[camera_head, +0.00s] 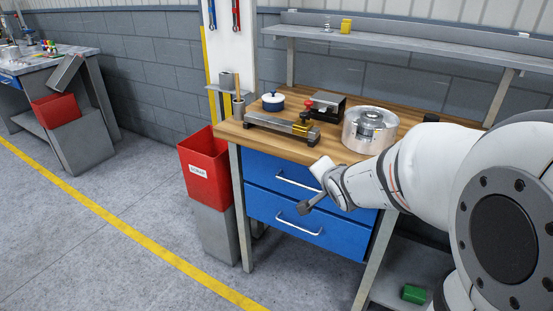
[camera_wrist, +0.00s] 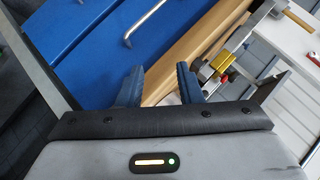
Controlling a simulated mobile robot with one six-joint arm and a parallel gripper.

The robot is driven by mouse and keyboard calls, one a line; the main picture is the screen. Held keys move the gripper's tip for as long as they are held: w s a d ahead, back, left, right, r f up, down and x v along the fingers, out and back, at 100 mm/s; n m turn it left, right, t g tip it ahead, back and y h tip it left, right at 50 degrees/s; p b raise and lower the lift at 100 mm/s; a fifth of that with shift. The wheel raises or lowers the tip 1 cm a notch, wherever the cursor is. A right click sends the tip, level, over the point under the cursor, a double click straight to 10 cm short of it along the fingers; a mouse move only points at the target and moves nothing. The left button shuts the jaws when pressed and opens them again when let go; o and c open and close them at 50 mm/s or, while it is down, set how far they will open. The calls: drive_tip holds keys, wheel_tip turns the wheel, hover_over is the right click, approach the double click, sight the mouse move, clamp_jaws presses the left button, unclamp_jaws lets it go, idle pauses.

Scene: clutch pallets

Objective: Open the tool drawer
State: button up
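The workbench has two blue drawers, an upper drawer (camera_head: 262,168) and a lower drawer (camera_head: 262,207). Both look shut, and I cannot tell which one is the tool drawer. Each has a silver bar handle: the upper handle (camera_head: 296,181) and the lower handle (camera_head: 298,224). My gripper (camera_head: 304,208) is in front of the drawers and hides part of their fronts. In the wrist view my gripper (camera_wrist: 159,72) has its two dark fingers apart with nothing between them. A silver handle (camera_wrist: 146,22) on a blue front lies beyond the fingertips, not touching them.
The wooden benchtop (camera_head: 338,153) holds a metal round housing (camera_head: 370,130), a fixture (camera_head: 280,124) and a blue-white pot (camera_head: 273,101). A red bin (camera_head: 205,163) stands left of the bench. A green block (camera_head: 413,294) lies low at right. Floor in front left is clear.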

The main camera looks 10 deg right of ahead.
sight(299, 185)
drive_tip(key=w+a+f+m+t+y+b, duration=0.1)
drive_tip(key=w+f+m+t+y+b, duration=0.2)
drive_tip(key=f+b, duration=0.35)
drive_tip(key=w+f+m+t+b, duration=0.2)
drive_tip(key=w+f+m+b, duration=0.25)
drive_tip(key=w+f, duration=0.2)
drive_tip(key=shift+n, duration=0.45)
drive_tip(key=x, duration=0.2)
drive_tip(key=b+x, duration=0.1)
drive_tip(key=x, duration=0.1)
drive_tip(key=b+x, duration=0.1)
drive_tip(key=x, duration=0.1)
drive_tip(key=shift+w+a+f, duration=0.3)
drive_tip(key=shift+a, duration=0.1)
clamp_jaws()
